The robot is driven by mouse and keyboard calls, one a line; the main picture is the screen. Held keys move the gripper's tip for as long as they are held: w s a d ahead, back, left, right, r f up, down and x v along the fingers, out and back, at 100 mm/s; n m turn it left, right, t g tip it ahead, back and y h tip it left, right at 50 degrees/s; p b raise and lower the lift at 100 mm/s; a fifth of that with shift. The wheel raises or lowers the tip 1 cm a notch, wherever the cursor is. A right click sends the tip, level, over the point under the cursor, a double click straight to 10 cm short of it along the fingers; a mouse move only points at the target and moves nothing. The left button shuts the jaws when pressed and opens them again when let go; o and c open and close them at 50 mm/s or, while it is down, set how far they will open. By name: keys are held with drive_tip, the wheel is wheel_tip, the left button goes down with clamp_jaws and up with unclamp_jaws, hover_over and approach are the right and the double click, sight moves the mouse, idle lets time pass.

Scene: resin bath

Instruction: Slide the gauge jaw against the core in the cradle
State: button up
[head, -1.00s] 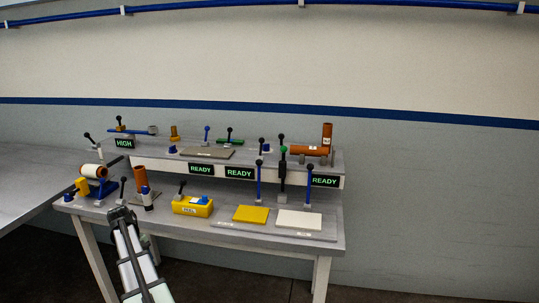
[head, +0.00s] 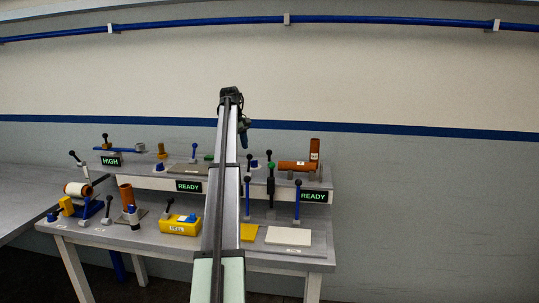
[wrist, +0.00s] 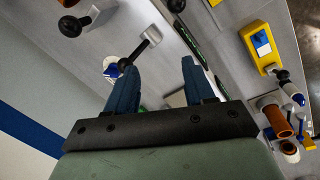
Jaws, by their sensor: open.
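An orange tube (head: 296,166), likely the core, lies on grey supports (head: 291,175) at the right of the raised shelf. Another roll, white with orange ends (head: 76,189), sits in a blue stand (head: 93,207) at the left, with a yellow block (head: 66,206) beside it. I cannot tell for certain which part is the gauge jaw. My gripper (head: 243,138) hangs above the back of the shelf, left of the orange tube and apart from it. In the wrist view its blue fingers (wrist: 160,78) are spread with nothing between them.
A yellow box (head: 180,225), an upright orange tube (head: 126,196) and a white plate (head: 289,237) occupy the lower level. My arm hides the middle of the bench.

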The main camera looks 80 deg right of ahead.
wheel_tip(320, 180, up, 8)
hover_over(270, 152)
drive_tip(key=w+a, duration=0.1)
drive_tip(key=w, duration=0.1)
drive_tip(key=shift+m, duration=0.3)
drive_tip(key=f, duration=0.4)
drive_tip(key=s+d+f, duration=0.1)
drive_tip(key=f, duration=0.3)
drive_tip(key=d+f, duration=0.1)
drive_tip(key=f, duration=0.4)
drive_tip(key=shift+s+f, duration=0.1)
drive_tip(key=shift+s, duration=0.25)
drive_tip(key=shift+c, duration=0.5)
clamp_jaws()
